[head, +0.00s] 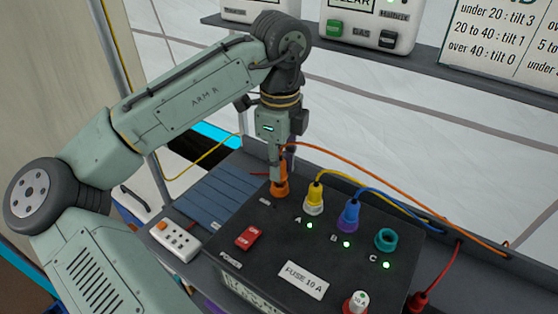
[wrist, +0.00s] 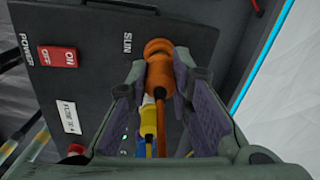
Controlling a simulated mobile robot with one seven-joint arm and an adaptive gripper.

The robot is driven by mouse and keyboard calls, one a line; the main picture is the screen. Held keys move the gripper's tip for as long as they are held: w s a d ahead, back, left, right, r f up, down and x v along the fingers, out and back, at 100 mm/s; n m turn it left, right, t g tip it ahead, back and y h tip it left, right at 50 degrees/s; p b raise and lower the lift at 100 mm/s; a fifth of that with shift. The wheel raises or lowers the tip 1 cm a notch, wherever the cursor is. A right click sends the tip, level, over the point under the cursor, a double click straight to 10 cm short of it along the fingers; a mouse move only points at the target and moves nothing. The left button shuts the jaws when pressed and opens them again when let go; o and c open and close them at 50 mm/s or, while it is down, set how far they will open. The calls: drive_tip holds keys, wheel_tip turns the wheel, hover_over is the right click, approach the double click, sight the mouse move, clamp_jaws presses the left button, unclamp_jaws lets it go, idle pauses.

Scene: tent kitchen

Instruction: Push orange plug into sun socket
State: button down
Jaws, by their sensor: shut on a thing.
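The orange plug (head: 280,186) stands upright at the back left of the black box's top, at the sun socket's place. In the wrist view the orange plug (wrist: 158,68) is between my fingers, beside the printed word SUN. My gripper (head: 278,172) is shut on it from above; its fingers (wrist: 160,78) flank the plug's body. The plug's lower end meets the box top, and it covers the socket. I cannot tell how deep it sits. Its orange cable (head: 400,185) runs off to the right.
On the black box (head: 290,245) are a yellow plug (head: 314,201), a purple-blue plug (head: 349,216), a teal ring-shaped part (head: 386,239), a red power switch (head: 250,237) and lit green lamps. A white power strip (head: 175,241) lies left. A shelf (head: 430,65) hangs above.

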drive_tip(key=shift+f+b, duration=0.3)
drive_tip(key=shift+f, duration=0.75)
drive_tip(key=c, duration=1.4)
unclamp_jaws()
drive_tip(key=shift+o, duration=0.2)
drive_tip(key=shift+r, duration=0.1)
